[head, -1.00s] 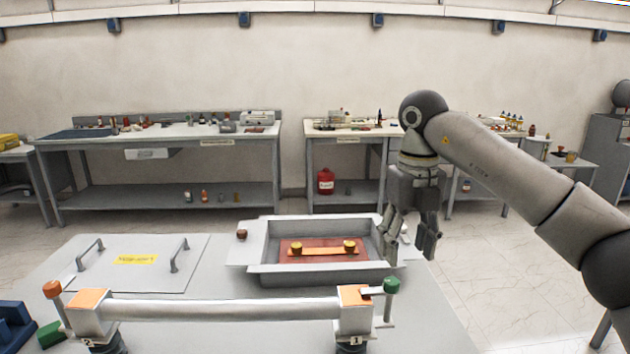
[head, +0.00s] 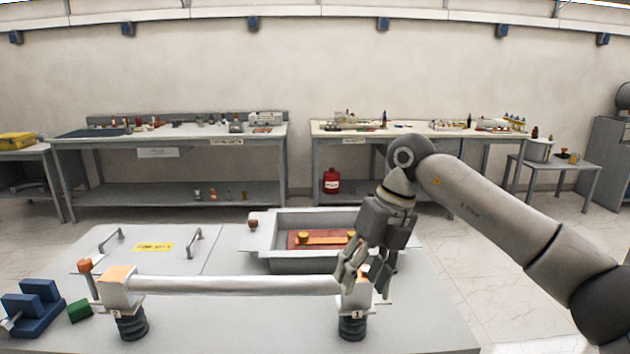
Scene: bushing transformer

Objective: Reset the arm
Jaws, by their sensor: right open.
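My right arm (head: 490,205) comes in from the right. Its gripper (head: 366,285) points down with its fingers apart and nothing visible between them. In the picture it overlaps the right end of the white horizontal bar (head: 230,285) and hides most of the orange-topped right block. Whether it touches that end I cannot tell. The bar runs between two blocks on dark ribbed bushings, the left one (head: 132,325) and the right one (head: 352,325). My left gripper is not in view.
A grey open tray (head: 300,265) with an orange strip (head: 325,240) stands behind the bar. A panel with two handles (head: 195,243) is at the left. Blue blocks (head: 38,305) and a green block (head: 80,311) lie at the front left. Workbenches line the back wall.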

